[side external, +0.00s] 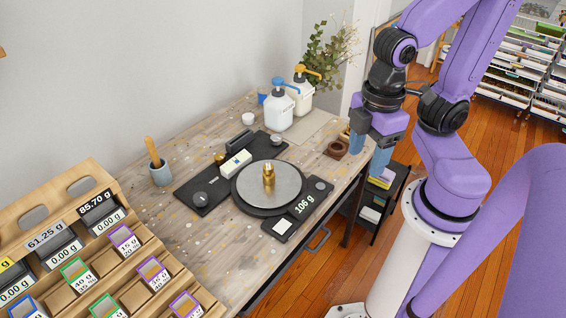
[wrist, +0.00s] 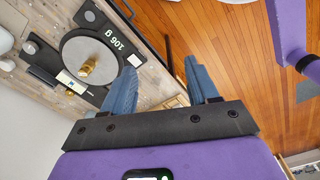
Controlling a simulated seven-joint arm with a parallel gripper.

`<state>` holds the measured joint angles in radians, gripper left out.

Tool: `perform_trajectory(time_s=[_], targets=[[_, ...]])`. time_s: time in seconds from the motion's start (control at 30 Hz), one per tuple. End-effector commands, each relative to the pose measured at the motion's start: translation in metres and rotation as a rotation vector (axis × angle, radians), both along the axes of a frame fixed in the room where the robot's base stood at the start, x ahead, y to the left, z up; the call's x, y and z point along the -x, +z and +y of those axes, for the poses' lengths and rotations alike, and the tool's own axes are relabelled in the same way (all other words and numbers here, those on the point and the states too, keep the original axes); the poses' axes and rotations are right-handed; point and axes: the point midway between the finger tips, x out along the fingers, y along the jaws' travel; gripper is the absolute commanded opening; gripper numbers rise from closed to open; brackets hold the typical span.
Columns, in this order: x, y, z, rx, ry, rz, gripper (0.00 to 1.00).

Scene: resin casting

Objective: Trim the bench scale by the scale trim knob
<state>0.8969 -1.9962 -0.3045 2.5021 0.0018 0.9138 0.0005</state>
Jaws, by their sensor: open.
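The bench scale has a round steel pan (side external: 287,186) on a black base, and its display (side external: 305,204) reads 106 g. The pan also shows in the wrist view (wrist: 73,49). A brass weight (side external: 268,177) stands on the pan. I cannot tell which is the scale trim knob. My gripper (side external: 368,152) is open and empty, off the bench's right edge, apart from the scale. Both fingers show in the wrist view (wrist: 163,82).
Pump bottles (side external: 279,110) stand at the back of the bench. A small brown block (side external: 336,149) lies near the right edge. A cup with a wooden handle (side external: 160,172) is at the left. A wooden rack of labelled bins (side external: 115,265) fills the front left.

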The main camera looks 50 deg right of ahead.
Motion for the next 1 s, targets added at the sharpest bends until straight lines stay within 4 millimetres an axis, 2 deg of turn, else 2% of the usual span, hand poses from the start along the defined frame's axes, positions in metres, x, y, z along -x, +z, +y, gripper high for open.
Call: perform_trajectory(time_s=[0.17,0.27,0.4,0.63,0.8,1.0], targets=[[-0.011,0.002,0.008,0.002,0.002,0.0,0.48],[-0.032,0.007,0.022,0.005,0.01,0.0,0.48],[-0.077,0.012,0.047,0.008,0.028,-0.001,0.48],[-0.16,0.013,0.076,0.015,0.065,-0.001,0.48],[-0.223,0.006,0.086,0.02,0.09,0.0,0.48],[-0.297,-0.008,0.083,0.024,0.12,0.003,0.48]])
